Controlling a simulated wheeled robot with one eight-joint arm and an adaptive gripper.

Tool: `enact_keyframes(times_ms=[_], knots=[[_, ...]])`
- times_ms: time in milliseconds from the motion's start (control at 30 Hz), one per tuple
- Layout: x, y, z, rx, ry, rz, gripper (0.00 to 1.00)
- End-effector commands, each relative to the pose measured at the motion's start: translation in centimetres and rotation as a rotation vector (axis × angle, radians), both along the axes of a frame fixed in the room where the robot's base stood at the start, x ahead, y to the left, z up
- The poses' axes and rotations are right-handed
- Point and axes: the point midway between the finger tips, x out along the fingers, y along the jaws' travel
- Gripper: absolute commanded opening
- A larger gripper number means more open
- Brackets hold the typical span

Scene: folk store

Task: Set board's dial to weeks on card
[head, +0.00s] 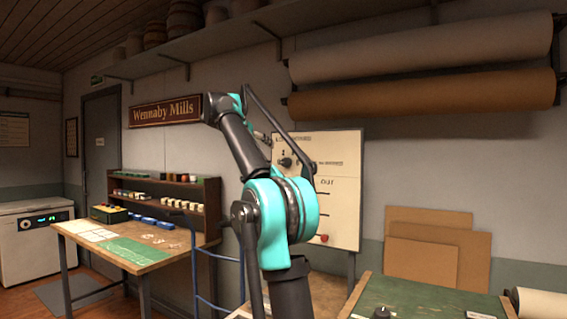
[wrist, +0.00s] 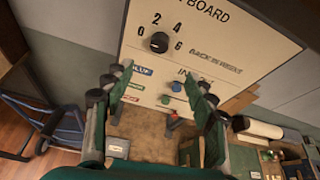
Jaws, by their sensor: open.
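The white board (head: 346,200) stands against the wall, partly hidden behind my arm in the head view; it also fills the upper wrist view (wrist: 225,35). Its black round dial (wrist: 159,42) has the numbers 0, 2, 4 and 6 around it and the label "BACK IN WEEKS" to its right. The dial also shows small in the head view (head: 285,161). Its pointer setting is too small to tell. My gripper (wrist: 163,80) is open and empty, its fingers apart below the dial in the picture, not touching it. I cannot make out a card with a number of weeks.
Below the dial, the board carries a blue label, a blue knob and a green knob (wrist: 176,87). A work table (head: 165,262) with papers stands left, with a blue hand truck (head: 205,265) beside it. A green-topped table (head: 430,300) is front right; cardboard sheets (head: 425,262) lean behind.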

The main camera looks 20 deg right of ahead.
Motion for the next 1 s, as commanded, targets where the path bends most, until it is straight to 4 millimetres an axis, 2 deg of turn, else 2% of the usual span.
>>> enact_keyframes(times_ms=[700,1000], knots=[[7.0,-9.9,-5.1,0.004,-0.002,-0.003,0.56],[8.8,-12.5,-6.4,0.004,-0.001,-0.002,0.56]])
